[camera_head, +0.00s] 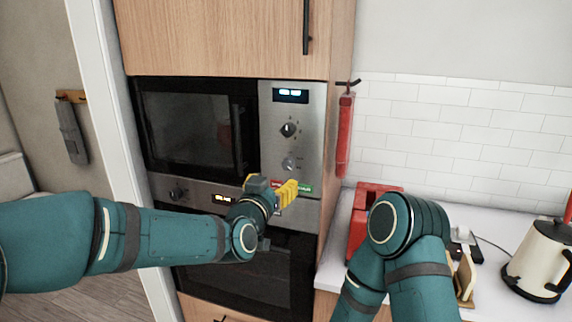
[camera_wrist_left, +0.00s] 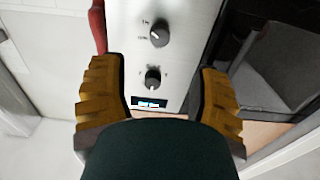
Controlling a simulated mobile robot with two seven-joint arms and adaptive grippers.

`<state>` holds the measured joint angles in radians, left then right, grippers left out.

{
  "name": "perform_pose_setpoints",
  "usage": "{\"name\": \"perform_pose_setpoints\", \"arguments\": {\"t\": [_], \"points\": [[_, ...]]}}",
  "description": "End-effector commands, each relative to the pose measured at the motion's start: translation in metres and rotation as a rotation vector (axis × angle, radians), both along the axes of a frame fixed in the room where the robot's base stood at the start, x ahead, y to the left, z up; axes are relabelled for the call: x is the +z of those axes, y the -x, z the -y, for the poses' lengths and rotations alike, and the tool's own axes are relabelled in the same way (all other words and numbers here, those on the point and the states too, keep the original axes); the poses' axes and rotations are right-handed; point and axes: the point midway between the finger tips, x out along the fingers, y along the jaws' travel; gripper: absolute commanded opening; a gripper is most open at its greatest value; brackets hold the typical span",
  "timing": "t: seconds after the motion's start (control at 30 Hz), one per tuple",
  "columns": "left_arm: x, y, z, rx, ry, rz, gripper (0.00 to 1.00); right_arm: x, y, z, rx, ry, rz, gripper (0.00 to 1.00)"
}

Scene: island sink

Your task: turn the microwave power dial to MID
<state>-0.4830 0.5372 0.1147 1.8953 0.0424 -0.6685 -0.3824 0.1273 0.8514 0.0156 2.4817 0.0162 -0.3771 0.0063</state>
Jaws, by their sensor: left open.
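The microwave (camera_head: 190,125) is built into a wooden cabinet, with its door shut. Its steel panel (camera_head: 310,115) carries a lit display (camera_head: 290,95), an upper dial (camera_head: 288,129) and a lower dial (camera_head: 290,163). My left gripper (camera_head: 272,187) is open and empty in front of the panel's lower end. In the left wrist view the panel is upside down. There the dial nearer the display (camera_wrist_left: 152,79) shows between the spread yellow fingers (camera_wrist_left: 160,70), apart from them, and the other dial (camera_wrist_left: 159,33) is farther up. The dial lettering is too small to read. My right gripper is out of view.
An oven (camera_head: 250,275) sits below the microwave. A red cloth-like item (camera_head: 344,135) hangs on the cabinet's right side. A red object (camera_head: 362,215) and a cream kettle (camera_head: 540,260) stand on the white counter (camera_head: 500,215).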

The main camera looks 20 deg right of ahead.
Motion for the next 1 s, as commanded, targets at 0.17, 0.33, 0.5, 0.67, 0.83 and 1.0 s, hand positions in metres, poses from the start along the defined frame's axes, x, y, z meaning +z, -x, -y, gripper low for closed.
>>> {"name": "perform_pose_setpoints", "arguments": {"t": [0.17,0.33,0.5,0.67,0.83,1.0], "points": [[0.000,-0.030,0.020,0.000,0.000,-0.001,0.62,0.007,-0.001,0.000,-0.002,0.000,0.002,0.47],[0.000,-0.054,0.037,0.000,0.000,-0.001,0.62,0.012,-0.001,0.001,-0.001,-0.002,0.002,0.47],[0.000,-0.072,0.049,0.000,0.000,-0.001,0.62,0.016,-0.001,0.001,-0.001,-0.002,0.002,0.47],[0.000,-0.081,0.055,0.000,0.000,-0.002,0.62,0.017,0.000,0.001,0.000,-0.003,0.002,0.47],[0.000,-0.084,0.056,0.000,0.000,-0.001,0.62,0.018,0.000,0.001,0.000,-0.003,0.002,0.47],[0.000,-0.084,0.056,0.000,0.000,-0.001,0.62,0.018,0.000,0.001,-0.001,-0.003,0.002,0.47]]}}
